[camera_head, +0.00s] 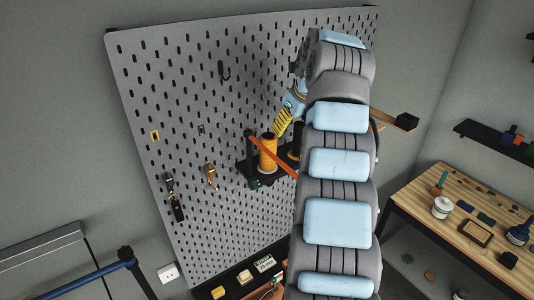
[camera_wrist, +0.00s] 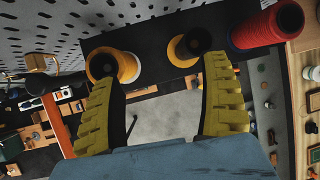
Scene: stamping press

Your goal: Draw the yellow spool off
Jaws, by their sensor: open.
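A yellow spool (camera_head: 268,154) stands upright on a dark shelf (camera_head: 252,172) on the pegboard. In the wrist view, the left spool (camera_wrist: 128,68) shows its top end and yellow side. A second spool (camera_head: 293,156), dark with some yellow, stands to its right, partly hidden by my arm; it also shows in the wrist view (camera_wrist: 180,57). My gripper (camera_head: 281,122) is above and near the spools. In the wrist view my gripper (camera_wrist: 162,72) is open and empty, its left fingertip just below the left spool and its right fingertip near the second spool. Contact cannot be told.
An orange strip (camera_head: 283,166) runs diagonally by the shelf. Keys (camera_head: 210,176) hang left on the pegboard (camera_head: 185,90). A wooden workbench (camera_head: 460,210) stands right.

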